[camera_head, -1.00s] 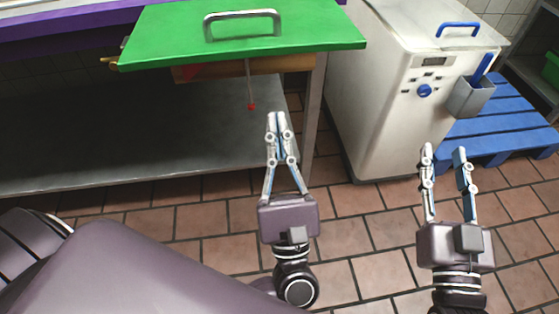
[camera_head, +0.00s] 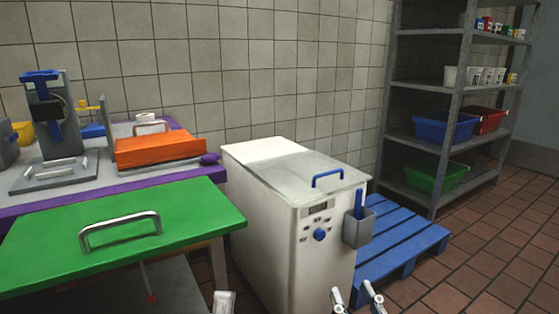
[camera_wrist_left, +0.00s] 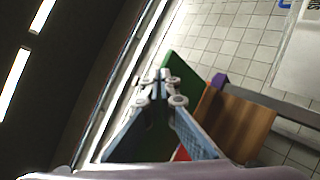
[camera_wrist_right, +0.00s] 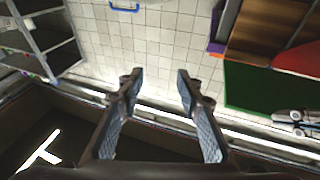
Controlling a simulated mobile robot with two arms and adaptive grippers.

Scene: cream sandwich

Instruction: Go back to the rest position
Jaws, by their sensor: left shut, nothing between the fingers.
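My left gripper (camera_head: 223,301) shows only its tip at the bottom edge of the head view, in front of the green board's right corner. In the left wrist view its two fingers (camera_wrist_left: 161,80) meet at the tips with nothing between them. My right gripper (camera_head: 356,297) shows only its fingertips at the bottom edge of the head view, in front of the white machine. In the right wrist view its fingers (camera_wrist_right: 159,78) stand apart and empty. My left gripper also shows at the right edge of that view (camera_wrist_right: 299,123).
A green board with a handle (camera_head: 190,225) lies at the front of the table on the left. A white machine (camera_head: 270,215) stands beside it, with a blue pallet (camera_head: 400,235) at its right. A shelf rack (camera_head: 450,140) stands further back. Tiled floor at the right is clear.

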